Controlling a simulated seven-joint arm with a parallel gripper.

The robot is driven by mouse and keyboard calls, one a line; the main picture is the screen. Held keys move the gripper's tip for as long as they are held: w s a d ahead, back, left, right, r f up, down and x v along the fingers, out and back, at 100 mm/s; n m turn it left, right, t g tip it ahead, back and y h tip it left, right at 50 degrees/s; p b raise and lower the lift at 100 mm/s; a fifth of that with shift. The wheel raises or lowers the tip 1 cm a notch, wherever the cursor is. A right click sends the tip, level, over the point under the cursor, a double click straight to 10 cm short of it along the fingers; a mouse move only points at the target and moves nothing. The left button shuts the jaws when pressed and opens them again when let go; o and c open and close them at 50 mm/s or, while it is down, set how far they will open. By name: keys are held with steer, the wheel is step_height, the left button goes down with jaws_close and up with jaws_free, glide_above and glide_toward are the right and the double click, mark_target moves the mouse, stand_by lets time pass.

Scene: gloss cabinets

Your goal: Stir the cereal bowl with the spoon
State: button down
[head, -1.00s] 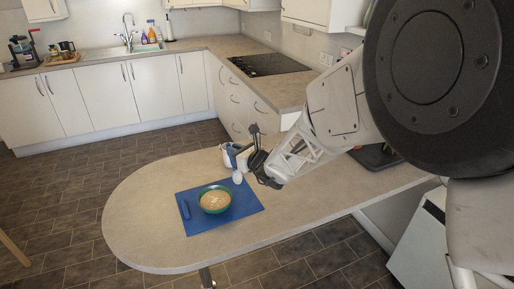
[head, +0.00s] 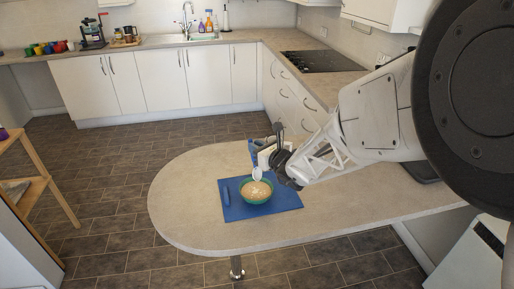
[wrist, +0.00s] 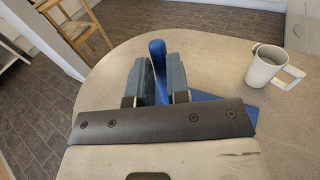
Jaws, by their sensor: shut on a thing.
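A green bowl (head: 268,197) of tan cereal (head: 256,189) stands on a blue mat (head: 287,198) on the rounded counter. My gripper (wrist: 160,84) is shut on the blue handle of the spoon (wrist: 157,50). In the head view my gripper (head: 276,158) is behind and right of the bowl. A white oval, seemingly the spoon's head (head: 257,173), hangs at the bowl's far rim; I cannot tell whether it touches the cereal. The bowl is hidden in the wrist view.
A white mug (wrist: 262,68) stands on the counter (head: 190,200), right of my gripper in the wrist view. A dark blue strip (head: 226,195) lies at the mat's left side. The counter's left end is clear. A wooden stand (head: 45,185) is at far left.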

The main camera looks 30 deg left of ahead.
mark_target(257, 173)
steer(key=shift+f, duration=0.15)
steer(key=shift+f, duration=4.1)
steer(key=shift+w+a, duration=0.1)
steer(key=shift+w, duration=0.25)
steer(key=shift+s+a, duration=0.3)
steer(key=shift+a, duration=0.05)
steer(key=shift+s+d, duration=0.2)
steer(key=shift+s, duration=0.1)
steer(key=shift+d, duration=0.5)
steer(key=shift+w, duration=0.6)
steer(key=shift+s+a, duration=0.25)
steer(key=shift+s, duration=0.05)
